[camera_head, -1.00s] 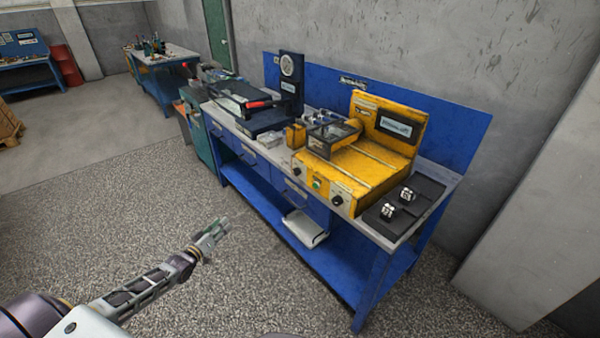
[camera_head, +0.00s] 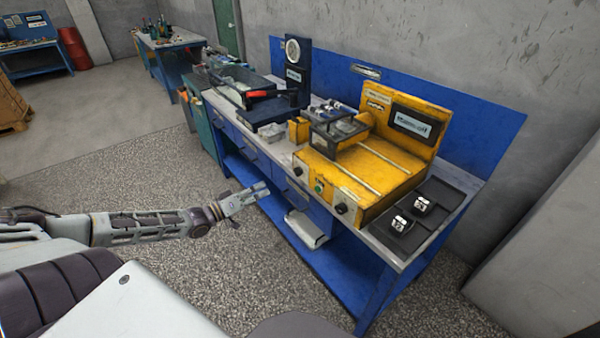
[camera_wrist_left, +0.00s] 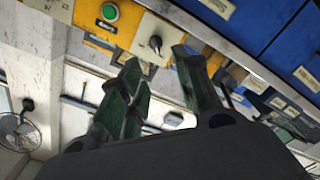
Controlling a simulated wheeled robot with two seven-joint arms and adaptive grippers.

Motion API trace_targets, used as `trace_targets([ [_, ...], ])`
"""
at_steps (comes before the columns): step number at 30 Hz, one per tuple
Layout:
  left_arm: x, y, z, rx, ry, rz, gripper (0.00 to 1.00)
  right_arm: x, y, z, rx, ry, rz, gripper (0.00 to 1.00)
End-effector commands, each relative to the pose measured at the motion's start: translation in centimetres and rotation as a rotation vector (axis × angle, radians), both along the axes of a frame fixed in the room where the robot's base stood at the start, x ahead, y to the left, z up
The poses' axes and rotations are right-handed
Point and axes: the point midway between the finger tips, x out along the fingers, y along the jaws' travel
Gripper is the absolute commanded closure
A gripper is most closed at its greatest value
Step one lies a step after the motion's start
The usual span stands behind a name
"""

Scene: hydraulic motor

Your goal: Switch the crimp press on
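A yellow machine (camera_head: 372,172), which I take for the crimp press, stands on the blue workbench. Its front has a round green button (camera_head: 319,187) between two black knobs, the right-hand one (camera_head: 341,208) on a pale plate. My left gripper (camera_head: 266,188) is in front of the bench, left of these controls and apart from them. In the left wrist view my gripper's fingers (camera_wrist_left: 158,60) are spread with nothing between them. The green button (camera_wrist_left: 109,12) and a knob (camera_wrist_left: 155,44) show beyond the fingertips. My right gripper is out of view.
A dark tray (camera_head: 436,205) with two small metal parts lies right of the yellow machine. A blue-black device with a round gauge (camera_head: 293,50) stands to its left. The bench (camera_head: 262,168) has blue drawers and a lower shelf. The speckled floor (camera_head: 150,170) before it is clear.

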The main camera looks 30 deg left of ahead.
Motion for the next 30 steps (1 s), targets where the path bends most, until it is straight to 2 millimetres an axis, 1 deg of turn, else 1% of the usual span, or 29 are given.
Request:
trace_targets([
  [4, -0.2, -0.6, 0.2, -0.011, 0.005, -0.015, 0.67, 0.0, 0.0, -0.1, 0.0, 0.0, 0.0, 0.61],
  [17, -0.1, -0.6, 0.2, -0.011, 0.004, -0.015, 0.67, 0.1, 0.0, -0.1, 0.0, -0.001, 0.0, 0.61],
  [23, 0.4, -0.7, 0.2, -0.012, 0.002, -0.014, 0.67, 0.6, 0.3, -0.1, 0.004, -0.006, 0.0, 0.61],
  [30, 1.4, -1.2, 0.1, -0.012, 0.002, -0.014, 0.67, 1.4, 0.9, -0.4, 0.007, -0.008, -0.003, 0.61],
])
